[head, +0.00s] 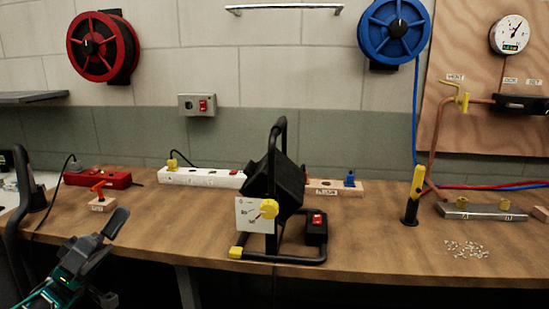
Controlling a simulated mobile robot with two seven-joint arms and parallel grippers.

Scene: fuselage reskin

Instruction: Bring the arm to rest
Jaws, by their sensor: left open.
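My left gripper (110,258) is at the lower left, in front of the workbench (170,225) edge. Its dark fingers are spread apart with nothing seen between them, and its teal body lies behind them. One finger points up and overlaps the front of the bench top in the picture. The lower finger is dark and hard to make out. My right gripper is not in view.
A black-framed work lamp (275,190) with a yellow knob stands mid-bench. A red power strip (97,179) and white power strip (202,177) lie at the back. Small loose pieces (466,249) lie right.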

